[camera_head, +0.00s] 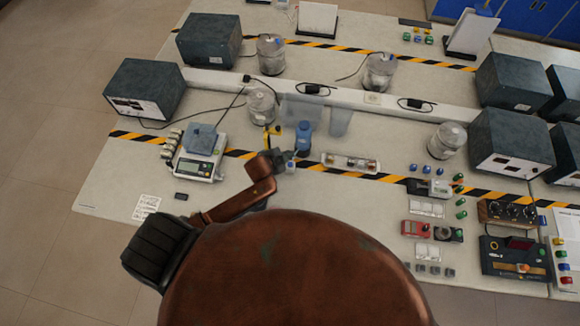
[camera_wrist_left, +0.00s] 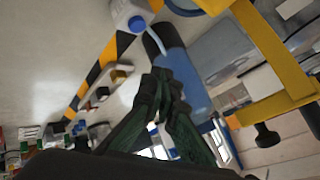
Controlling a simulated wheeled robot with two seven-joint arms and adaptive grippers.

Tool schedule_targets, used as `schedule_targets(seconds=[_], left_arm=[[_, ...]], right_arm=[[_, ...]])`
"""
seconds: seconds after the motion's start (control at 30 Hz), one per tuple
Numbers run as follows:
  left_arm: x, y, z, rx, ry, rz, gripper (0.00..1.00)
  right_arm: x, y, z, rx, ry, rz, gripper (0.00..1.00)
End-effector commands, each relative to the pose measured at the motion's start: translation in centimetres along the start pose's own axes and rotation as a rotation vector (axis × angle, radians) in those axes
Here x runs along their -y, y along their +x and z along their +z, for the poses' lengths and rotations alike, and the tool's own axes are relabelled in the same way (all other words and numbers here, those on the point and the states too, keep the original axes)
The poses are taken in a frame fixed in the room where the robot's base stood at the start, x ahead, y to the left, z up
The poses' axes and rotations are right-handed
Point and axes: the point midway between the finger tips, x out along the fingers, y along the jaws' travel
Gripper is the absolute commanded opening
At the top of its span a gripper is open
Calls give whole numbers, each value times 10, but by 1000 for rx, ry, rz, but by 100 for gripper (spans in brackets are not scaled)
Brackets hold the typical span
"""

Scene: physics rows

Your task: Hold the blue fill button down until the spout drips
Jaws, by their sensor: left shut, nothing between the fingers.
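A small white body with a round blue top (camera_head: 290,165) stands just in front of a blue bottle (camera_head: 304,140). In the left wrist view the blue top (camera_wrist_left: 137,24) shows more closely; I cannot tell for certain that it is the fill button. A pale thin tube (camera_wrist_left: 156,43) shows beside it, and I cannot tell whether it is the spout. No drip is visible. My left gripper (camera_head: 284,158) is shut and empty, beside the white body and the bottle. In the wrist view its fingertips (camera_wrist_left: 160,82) lie in front of the blue bottle (camera_wrist_left: 188,75), apart from the blue top.
A yellow frame (camera_wrist_left: 270,60) stands close by. Glass jars (camera_head: 261,105) stand behind.

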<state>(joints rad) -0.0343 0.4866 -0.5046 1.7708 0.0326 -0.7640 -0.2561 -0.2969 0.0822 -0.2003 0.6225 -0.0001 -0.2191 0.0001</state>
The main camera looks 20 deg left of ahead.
Motion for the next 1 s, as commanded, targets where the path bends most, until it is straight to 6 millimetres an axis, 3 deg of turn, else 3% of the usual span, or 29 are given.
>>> schedule_targets(seconds=[0.03,0.2,0.47,1.0], left_arm=[[-6,9,6,-1,0,0,0],[-17,22,16,-1,0,1,0],[-26,36,26,0,0,0,0],[-26,37,26,-1,-1,0,0]], right_arm=[[2,14,2,1,1,-2,38],[7,36,6,4,3,-6,38],[8,44,10,7,4,-7,38],[1,44,11,9,1,1,38]])
